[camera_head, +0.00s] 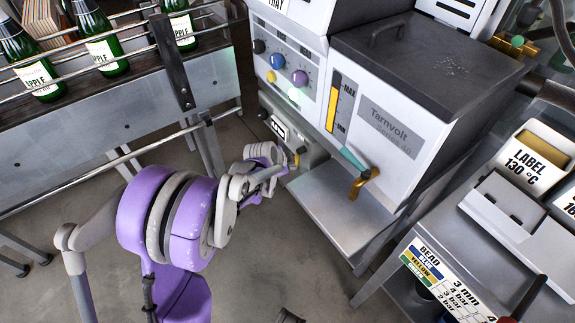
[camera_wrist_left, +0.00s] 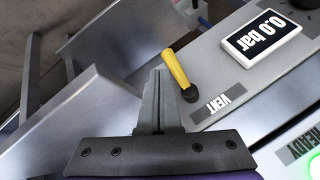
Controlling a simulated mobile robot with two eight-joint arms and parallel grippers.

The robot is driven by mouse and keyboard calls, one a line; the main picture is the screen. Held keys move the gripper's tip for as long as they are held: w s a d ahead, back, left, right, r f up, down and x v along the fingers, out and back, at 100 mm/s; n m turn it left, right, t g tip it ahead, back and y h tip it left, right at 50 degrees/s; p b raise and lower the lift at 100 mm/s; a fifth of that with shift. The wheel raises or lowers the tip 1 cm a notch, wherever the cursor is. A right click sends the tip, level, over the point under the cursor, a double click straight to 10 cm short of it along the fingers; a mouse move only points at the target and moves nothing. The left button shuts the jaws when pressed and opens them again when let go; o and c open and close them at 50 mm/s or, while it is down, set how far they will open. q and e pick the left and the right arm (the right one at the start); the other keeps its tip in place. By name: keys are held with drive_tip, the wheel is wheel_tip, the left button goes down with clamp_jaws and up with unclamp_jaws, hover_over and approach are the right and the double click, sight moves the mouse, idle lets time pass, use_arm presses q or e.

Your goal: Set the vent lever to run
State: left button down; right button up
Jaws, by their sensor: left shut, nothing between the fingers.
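The vent lever is a yellow handle on a dark round pivot (camera_wrist_left: 175,70), beside the word VENT (camera_wrist_left: 217,103) in the left wrist view. It leans up and left from its pivot there. In the head view the yellow lever (camera_head: 298,156) shows small on the low front of the machine. My left gripper (camera_wrist_left: 159,75) is shut and empty, its fingers just left of the lever; whether they touch it I cannot tell. In the head view the left gripper (camera_head: 284,170) is at the machine's low front panel. No run marking is readable.
A pressure display (camera_wrist_left: 263,35) reads 0.0 bar, and a green light (camera_wrist_left: 314,165) glows by READY. A teal-handled valve (camera_head: 353,159) and a metal shelf (camera_head: 340,215) are to the right. Green bottles (camera_head: 105,55) stand on a railed conveyor at the upper left.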

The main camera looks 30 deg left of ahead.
use_arm(q)
drive_tip(key=shift+b+x, duration=0.3)
drive_tip(key=shift+x, duration=1.25)
use_arm(e)
drive_tip(key=shift+f, duration=0.45)
use_arm(q)
drive_tip(key=shift+a, duration=0.1)
